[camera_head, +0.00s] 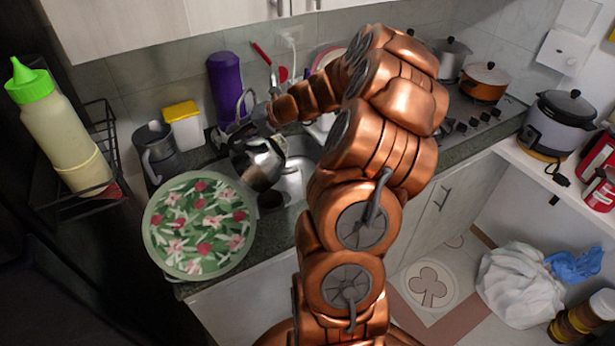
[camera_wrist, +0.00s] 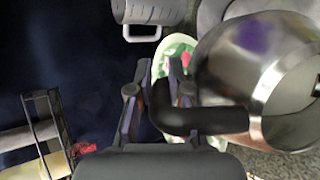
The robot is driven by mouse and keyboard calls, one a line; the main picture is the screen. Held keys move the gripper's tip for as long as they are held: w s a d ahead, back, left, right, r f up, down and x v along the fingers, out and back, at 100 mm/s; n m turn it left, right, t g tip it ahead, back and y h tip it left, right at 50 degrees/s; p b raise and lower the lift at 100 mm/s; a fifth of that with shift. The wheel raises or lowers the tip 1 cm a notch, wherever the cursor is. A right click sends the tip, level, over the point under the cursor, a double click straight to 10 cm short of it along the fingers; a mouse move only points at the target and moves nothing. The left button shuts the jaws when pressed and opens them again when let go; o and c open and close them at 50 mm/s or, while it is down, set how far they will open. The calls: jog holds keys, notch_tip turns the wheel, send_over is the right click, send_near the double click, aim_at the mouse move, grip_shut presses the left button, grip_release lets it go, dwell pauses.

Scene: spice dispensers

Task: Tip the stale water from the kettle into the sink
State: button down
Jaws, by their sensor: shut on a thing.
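The kettle (camera_head: 262,163) is shiny metal and hangs above the left part of the sink (camera_head: 293,182) in the head view. It looks tilted, with its lower end toward the basin. In the wrist view the kettle (camera_wrist: 250,62) fills the right side, and its black handle (camera_wrist: 205,120) reaches left to my gripper. My gripper (camera_wrist: 158,92) is shut on that handle. In the head view my gripper (camera_head: 243,132) is small and partly hidden by the kettle and arm. I cannot see any water or whether it flows.
A round floral tray (camera_head: 200,228) lies left of the sink at the counter's front edge. A grey jug (camera_head: 155,152), a yellow-lidded container (camera_head: 184,126) and a purple bottle (camera_head: 226,84) stand behind it. Pots (camera_head: 485,82) stand on the stove at right. My arm hides part of the sink.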

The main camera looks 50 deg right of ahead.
jog(key=shift+d, duration=0.1)
jog(key=shift+s+d+b, duration=0.25)
jog(key=shift+d+b, duration=0.05)
jog(key=shift+b, duration=0.25)
jog(key=shift+s+d+r+t+y+b, duration=0.1)
jog(key=shift+d+r+t+y+b, duration=0.05)
jog(key=shift+d+t+y+b, duration=0.15)
